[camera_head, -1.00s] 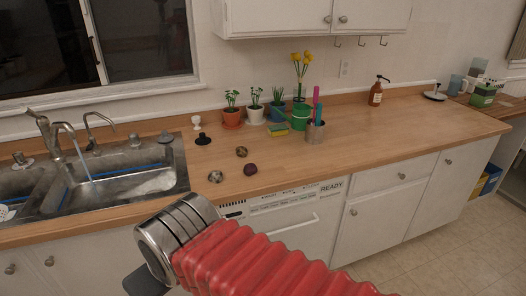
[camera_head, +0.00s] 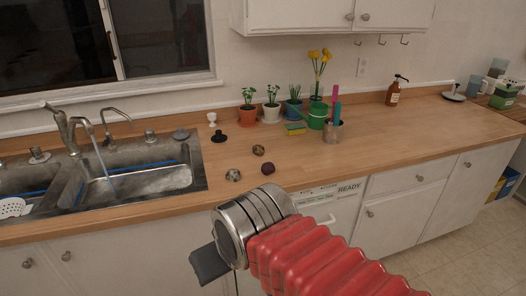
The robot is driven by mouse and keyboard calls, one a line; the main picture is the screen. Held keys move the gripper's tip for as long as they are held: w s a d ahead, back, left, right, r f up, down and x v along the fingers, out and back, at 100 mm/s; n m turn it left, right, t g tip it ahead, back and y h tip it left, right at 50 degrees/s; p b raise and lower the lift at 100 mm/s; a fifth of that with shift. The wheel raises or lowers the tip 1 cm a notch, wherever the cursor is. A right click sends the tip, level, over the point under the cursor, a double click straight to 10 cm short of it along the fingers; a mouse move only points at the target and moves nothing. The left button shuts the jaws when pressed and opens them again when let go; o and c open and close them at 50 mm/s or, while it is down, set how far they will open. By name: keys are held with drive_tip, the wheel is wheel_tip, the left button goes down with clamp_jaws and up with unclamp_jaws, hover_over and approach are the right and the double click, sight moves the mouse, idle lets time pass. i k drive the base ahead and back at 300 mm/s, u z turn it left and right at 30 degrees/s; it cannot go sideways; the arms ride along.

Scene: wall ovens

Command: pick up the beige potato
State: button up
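Small potato-like lumps lie on the wooden counter right of the sink. The front left one (camera_head: 232,175) is mottled and looks palest, likely the beige potato. A brownish one (camera_head: 259,150) lies behind it, and a dark purple one (camera_head: 268,169) lies to its right. My gripper (camera_head: 210,263) is in the lower middle, in front of the counter and apart from these lumps. Only a dark grey part of it shows beyond the silver wrist, so its opening cannot be judged. Nothing is seen held in it.
The sink (camera_head: 130,180) with running water is at left. A black stopper (camera_head: 219,138), potted plants (camera_head: 271,105), a sponge (camera_head: 295,128), a green watering can (camera_head: 317,116) and a metal cup (camera_head: 333,131) stand behind the lumps. The counter's right half is mostly clear, with a soap bottle (camera_head: 393,92) at the back.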

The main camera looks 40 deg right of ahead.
sight(258, 150)
drive_tip(key=u, duration=0.05)
drive_tip(key=i, duration=1)
drive_tip(key=z, duration=0.05)
